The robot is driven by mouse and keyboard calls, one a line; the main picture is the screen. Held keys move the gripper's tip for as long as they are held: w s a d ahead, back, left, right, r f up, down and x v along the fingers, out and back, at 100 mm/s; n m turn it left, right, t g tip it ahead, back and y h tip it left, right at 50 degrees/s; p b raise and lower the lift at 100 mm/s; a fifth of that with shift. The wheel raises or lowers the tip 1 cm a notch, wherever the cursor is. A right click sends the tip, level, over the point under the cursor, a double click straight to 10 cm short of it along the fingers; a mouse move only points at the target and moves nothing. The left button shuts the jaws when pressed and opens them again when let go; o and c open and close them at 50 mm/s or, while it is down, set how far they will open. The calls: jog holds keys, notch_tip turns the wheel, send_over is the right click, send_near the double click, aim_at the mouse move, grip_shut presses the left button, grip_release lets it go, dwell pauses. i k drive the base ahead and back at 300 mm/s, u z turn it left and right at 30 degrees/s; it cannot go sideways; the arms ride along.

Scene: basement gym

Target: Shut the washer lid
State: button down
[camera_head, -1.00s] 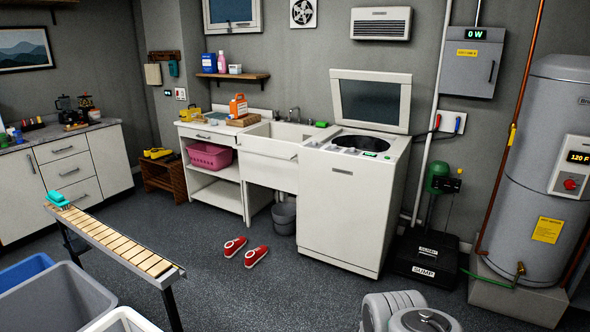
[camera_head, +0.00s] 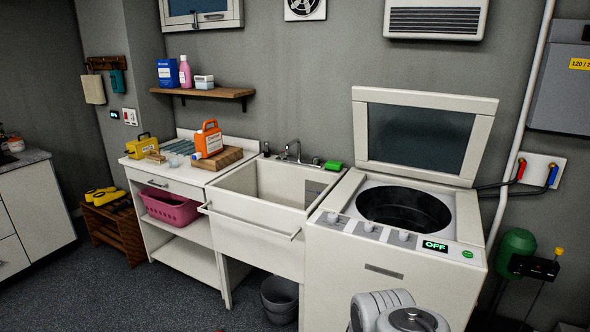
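The white top-loading washer (camera_head: 390,291) stands right of the sink. Its lid (camera_head: 421,138), a pale frame around a dark glass pane, stands raised and leans back near the wall. The round dark drum opening (camera_head: 404,208) is uncovered. The front panel has several knobs, a green button and a display (camera_head: 435,246) reading OFF. Rounded grey-white parts of my own arm show at the bottom edge, in front of the washer's lower front. My gripper's fingers are not in view.
The sink (camera_head: 257,222) with its faucet adjoins the washer's left side; a green sponge (camera_head: 333,165) lies between them. A grey bucket (camera_head: 279,298) stands below. Hoses, a pipe and a green pump (camera_head: 516,248) are at the right. A wall heater (camera_head: 435,17) hangs above the lid.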

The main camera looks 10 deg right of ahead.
aim_at(485, 109)
jog(key=i, duration=1.45)
jog(key=z, duration=0.1)
